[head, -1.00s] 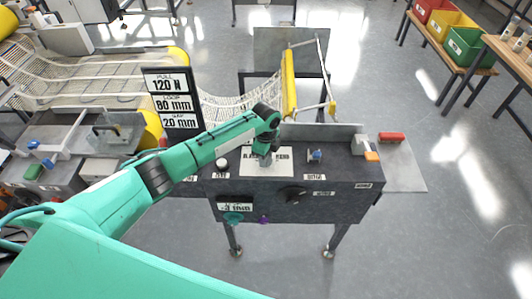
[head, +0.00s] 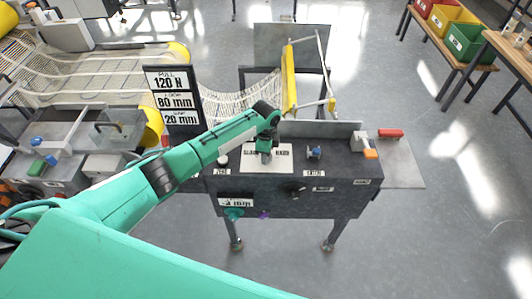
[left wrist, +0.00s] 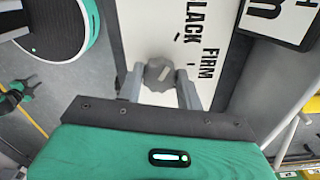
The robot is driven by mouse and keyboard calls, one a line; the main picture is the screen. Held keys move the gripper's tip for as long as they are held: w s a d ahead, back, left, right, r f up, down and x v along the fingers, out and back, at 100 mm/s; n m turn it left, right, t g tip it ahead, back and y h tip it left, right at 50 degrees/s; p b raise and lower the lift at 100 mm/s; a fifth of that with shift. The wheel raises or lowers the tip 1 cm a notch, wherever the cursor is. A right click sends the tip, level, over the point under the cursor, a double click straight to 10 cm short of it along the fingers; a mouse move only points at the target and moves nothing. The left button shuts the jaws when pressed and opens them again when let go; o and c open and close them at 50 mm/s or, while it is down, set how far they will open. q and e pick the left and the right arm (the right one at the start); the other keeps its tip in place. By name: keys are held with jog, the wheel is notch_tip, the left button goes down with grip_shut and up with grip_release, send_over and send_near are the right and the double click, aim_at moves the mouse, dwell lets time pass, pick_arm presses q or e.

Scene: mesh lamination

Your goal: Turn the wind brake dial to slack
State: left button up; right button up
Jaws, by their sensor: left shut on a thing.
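The wind brake dial (left wrist: 158,73) is a small dark grey faceted knob with a pale line on its face. It stands on a white plate (head: 280,153) on the dark console's top; the left wrist view shows the plate (left wrist: 150,30) with partly cut-off "SLACK" and "FIRM" lettering and short black marks beside the knob. My left gripper (left wrist: 160,88) has one finger on each side of the knob and is shut on it. In the head view the left gripper (head: 266,156) covers the dial. My right gripper is not in view.
A sign (head: 173,100) reading "PULL 120 N" stands behind my left arm. A yellow roller (head: 289,80) with white mesh is behind the console.

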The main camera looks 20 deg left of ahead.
pick_arm(q)
jog(key=o, duration=1)
notch_tip(320, 180, up, 14)
jog(key=b, duration=0.4)
jog(key=shift+f, duration=0.1)
